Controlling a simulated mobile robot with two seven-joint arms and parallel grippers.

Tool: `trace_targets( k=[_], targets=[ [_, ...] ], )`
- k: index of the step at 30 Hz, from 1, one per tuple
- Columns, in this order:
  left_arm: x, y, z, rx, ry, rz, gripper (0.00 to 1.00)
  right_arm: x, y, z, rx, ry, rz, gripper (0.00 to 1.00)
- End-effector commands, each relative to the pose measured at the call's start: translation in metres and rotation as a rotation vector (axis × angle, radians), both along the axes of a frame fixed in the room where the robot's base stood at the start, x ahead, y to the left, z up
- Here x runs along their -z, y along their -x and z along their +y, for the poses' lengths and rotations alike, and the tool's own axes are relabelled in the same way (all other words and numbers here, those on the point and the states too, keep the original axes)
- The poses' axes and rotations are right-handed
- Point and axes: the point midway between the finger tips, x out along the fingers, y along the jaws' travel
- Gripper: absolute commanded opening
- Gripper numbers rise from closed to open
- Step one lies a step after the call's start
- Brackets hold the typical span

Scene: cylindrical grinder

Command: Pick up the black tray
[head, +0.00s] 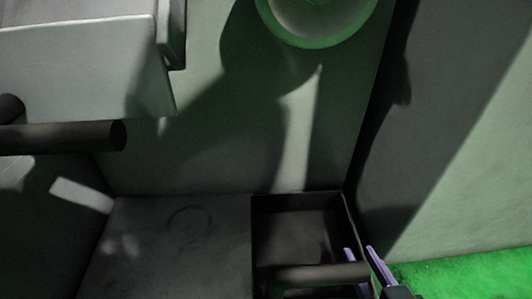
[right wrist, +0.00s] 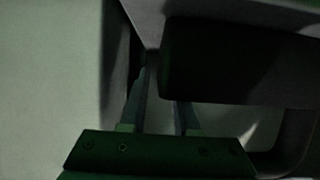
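The black tray (head: 298,228) is an open, dark box at the lower middle of the head view. A dark round bar (head: 315,273) crosses in front of its near part; I cannot tell whether it belongs to the tray. My right gripper (head: 358,250) is at the tray's right wall, with one purple finger on the inner side and one on the outer side. Its fingers are apart in the right wrist view (right wrist: 163,92), where a dark blunt shape (right wrist: 235,62) hides part of the scene. Whether a finger touches the wall is unclear. My left gripper is out of view.
A flat dark surface (head: 170,245) adjoins the tray on the left. Another dark bar (head: 65,137) juts in from the left. A grey-green wall stands behind, with a round part (head: 318,15) at the top. Green floor (head: 450,275) shows at lower right.

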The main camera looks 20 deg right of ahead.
Motion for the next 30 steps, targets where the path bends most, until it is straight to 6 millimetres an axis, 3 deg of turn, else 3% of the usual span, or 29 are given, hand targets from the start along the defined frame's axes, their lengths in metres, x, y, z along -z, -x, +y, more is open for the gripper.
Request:
trace_targets(
  k=[1, 7, 30],
  targets=[
    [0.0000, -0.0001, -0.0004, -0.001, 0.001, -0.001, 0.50, 0.0000, 0.0002, 0.0000, 0.000, 0.000, 0.000, 0.23],
    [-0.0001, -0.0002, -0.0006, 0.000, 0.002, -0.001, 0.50, 0.0002, 0.0004, 0.0001, 0.000, 0.000, 0.000, 0.01],
    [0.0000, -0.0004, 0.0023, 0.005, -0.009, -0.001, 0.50, 0.0005, 0.0006, 0.0003, -0.001, -0.001, 0.001, 0.00]
  ],
)
